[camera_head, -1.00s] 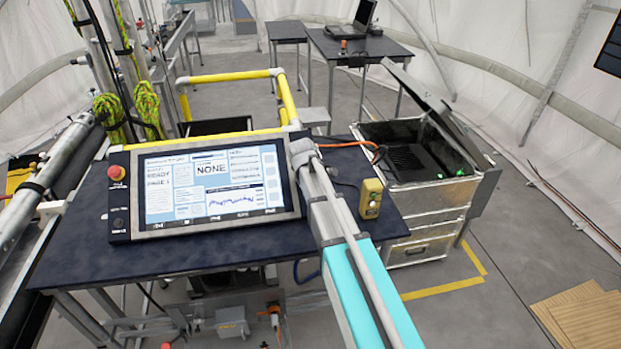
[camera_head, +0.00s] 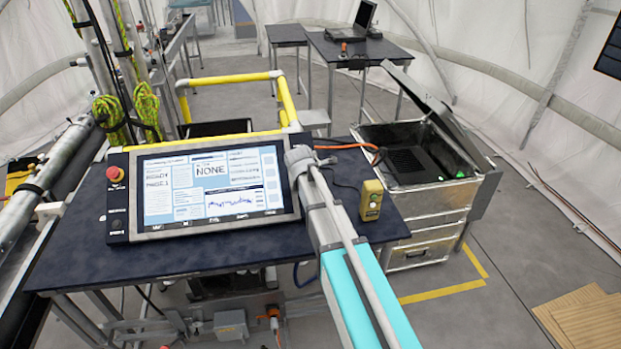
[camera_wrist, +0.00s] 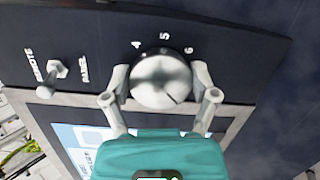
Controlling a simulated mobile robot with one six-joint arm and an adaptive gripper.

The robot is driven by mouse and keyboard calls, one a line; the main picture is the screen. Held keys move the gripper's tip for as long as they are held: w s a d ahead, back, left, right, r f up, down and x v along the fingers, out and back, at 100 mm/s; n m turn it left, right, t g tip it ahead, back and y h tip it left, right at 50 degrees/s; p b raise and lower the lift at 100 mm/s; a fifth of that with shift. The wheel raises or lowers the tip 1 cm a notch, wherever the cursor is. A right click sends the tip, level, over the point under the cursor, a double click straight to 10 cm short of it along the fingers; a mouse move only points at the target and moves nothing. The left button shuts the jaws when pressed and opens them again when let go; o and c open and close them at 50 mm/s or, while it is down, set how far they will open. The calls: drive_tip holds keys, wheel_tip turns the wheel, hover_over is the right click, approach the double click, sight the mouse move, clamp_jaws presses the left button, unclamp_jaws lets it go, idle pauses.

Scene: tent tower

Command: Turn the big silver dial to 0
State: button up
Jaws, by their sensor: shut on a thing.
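The big silver dial (camera_wrist: 162,80) sits on the dark face of the control console, in the middle of the wrist view. The numbers 4, 5 and 6 show along its upper edge; its other markings are hidden. A small dark mark shows on the lower right of its face. My gripper (camera_wrist: 161,88) is shut on the dial, with one grey finger against each side. In the head view my arm reaches the right end of the console (camera_head: 118,195) and hides the dial.
A small silver toggle switch (camera_wrist: 56,72) stands left of the dial. The console's lit screen (camera_head: 215,185) reads NONE. A red button (camera_head: 115,173) is at its left. A yellow control box (camera_head: 371,200) stands on the dark table right of my arm. An open metal case (camera_head: 425,225) is beyond.

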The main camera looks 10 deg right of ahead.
drive_tip(key=shift+s, duration=0.1)
drive_tip(key=o, duration=1)
drive_tip(key=shift+a, duration=0.1)
